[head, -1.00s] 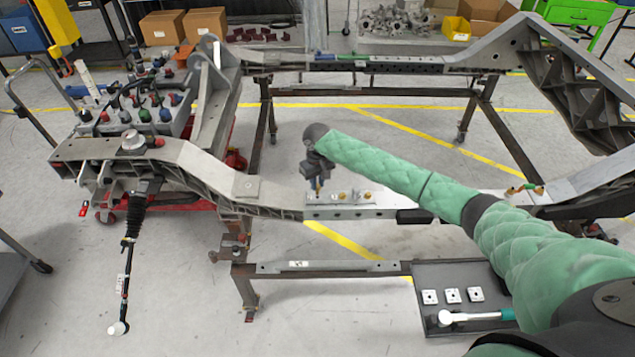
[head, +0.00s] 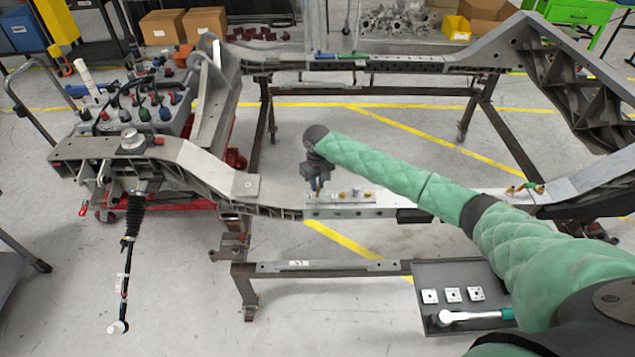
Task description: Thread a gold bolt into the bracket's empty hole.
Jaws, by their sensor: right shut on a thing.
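The silver bracket (head: 338,212) sits on the near rail of the chassis, left of the middle of that rail. My right gripper (head: 317,186) is just above the bracket's left end, pointing down, and is shut on a gold bolt. The bolt is very small here and mostly hidden by the fingers, so I cannot tell whether its tip touches the hole. Small fittings show on the bracket to the right of the gripper. My left gripper is out of view.
A dark tray (head: 430,280) at the lower right holds several square metal plates and a white tool with a green handle (head: 480,316). A fixture with colored knobs (head: 140,110) stands left. My right arm spans the right side above the rail.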

